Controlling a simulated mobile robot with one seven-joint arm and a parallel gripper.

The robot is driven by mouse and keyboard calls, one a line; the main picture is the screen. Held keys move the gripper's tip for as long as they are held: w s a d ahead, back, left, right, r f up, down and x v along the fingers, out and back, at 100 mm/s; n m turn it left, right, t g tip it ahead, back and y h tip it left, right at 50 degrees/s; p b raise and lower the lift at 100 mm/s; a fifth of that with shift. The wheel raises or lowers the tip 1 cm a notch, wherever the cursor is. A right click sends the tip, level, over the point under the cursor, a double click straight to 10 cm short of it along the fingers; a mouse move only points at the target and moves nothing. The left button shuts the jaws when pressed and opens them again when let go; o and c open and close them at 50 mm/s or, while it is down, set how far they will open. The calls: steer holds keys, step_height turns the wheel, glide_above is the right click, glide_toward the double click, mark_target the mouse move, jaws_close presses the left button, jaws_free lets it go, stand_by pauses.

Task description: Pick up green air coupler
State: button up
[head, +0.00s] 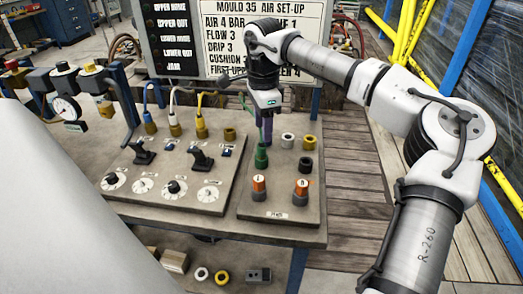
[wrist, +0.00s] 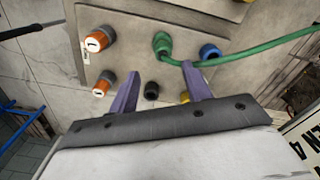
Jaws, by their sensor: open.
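The green air coupler (head: 261,157) stands upright on the right-hand grey plate of the bench. In the wrist view the coupler (wrist: 162,44) is near the top centre, with a green hose (wrist: 250,53) running off to the right. My gripper (head: 264,130) is above and just behind the coupler in the head view, pointing down. In the wrist view my gripper (wrist: 160,70) has its two purple fingers spread, with nothing between the tips. The coupler shows beyond the fingertips, apart from them as far as I can tell.
Two orange-capped knobs (head: 259,184) stand in front of the coupler. White (head: 287,140), yellow (head: 309,142) and black (head: 305,164) fittings are close on its right. A blue fitting (wrist: 209,51) is beside it in the wrist view. A sign board (head: 235,35) stands behind.

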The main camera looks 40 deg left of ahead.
mark_target(261, 143)
steer(key=shift+a+f+p, duration=0.15)
steer(key=shift+f+p, duration=0.4)
steer(key=shift+f, duration=1.35)
steer(key=shift+a+f+p, duration=0.1)
steer(key=shift+f+p, duration=0.4)
steer(key=shift+f, duration=1.35)
steer(key=shift+c, duration=0.2)
jaws_close()
steer(key=shift+r, duration=0.1)
